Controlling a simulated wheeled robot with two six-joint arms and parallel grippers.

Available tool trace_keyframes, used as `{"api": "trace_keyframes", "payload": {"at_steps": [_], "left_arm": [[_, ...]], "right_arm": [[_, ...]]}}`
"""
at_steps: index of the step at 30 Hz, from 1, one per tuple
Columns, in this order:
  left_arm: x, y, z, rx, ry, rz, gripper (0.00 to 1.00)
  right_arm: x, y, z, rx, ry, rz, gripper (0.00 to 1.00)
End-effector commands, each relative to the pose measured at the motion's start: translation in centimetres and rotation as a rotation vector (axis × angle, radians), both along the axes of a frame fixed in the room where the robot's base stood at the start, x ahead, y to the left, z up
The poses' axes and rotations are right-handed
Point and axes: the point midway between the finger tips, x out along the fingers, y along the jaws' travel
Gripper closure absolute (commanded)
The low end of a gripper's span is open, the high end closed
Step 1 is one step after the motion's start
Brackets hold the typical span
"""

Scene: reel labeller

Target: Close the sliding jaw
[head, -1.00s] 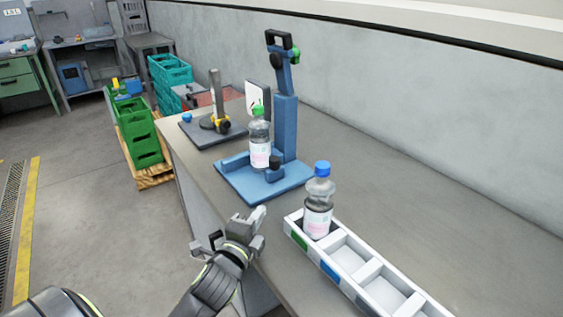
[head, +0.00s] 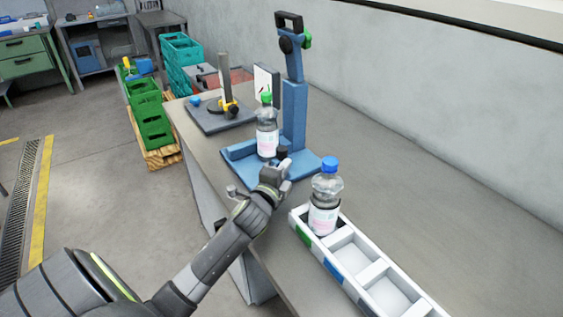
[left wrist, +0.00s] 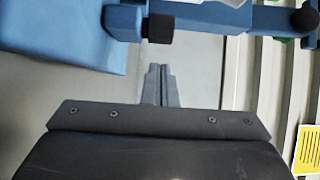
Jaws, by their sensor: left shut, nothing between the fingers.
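The blue vise-like stand (head: 294,120) is on the bench, with a flat base and an upright column. A clear bottle with a green cap (head: 267,132) stands upright on its base. A black knob (head: 282,153) sits low beside the bottle, seemingly on the sliding jaw. In the left wrist view the knob (left wrist: 160,29) is on the end of a blue part (left wrist: 122,22). My left gripper (head: 280,168) is shut and empty, just in front of the knob; its fingertips (left wrist: 160,70) appear close below it. My right gripper is not in view.
A white divided tray (head: 350,262) at the bench's front holds a blue-capped bottle (head: 325,198) in its far compartment. A dark plate with a post (head: 222,110) stands behind the blue stand. The bench is clear to the right.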

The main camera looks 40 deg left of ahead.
Motion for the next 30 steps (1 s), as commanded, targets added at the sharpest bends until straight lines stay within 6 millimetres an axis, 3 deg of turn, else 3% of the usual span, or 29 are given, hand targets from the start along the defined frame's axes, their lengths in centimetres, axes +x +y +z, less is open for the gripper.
{"api": "trace_keyframes", "payload": {"at_steps": [6,19,26,30], "left_arm": [[1.1,1.7,0.0,0.0,0.0,-0.001,1.0],[1.2,2.0,0.0,-0.001,0.0,-0.001,1.0],[2.2,4.3,0.0,0.002,0.0,0.001,1.0],[2.3,4.6,0.0,-0.002,0.0,0.001,1.0]], "right_arm": [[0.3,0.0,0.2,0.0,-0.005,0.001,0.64],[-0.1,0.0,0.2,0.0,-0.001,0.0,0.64],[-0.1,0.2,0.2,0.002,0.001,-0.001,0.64],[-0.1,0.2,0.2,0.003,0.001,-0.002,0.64]]}}
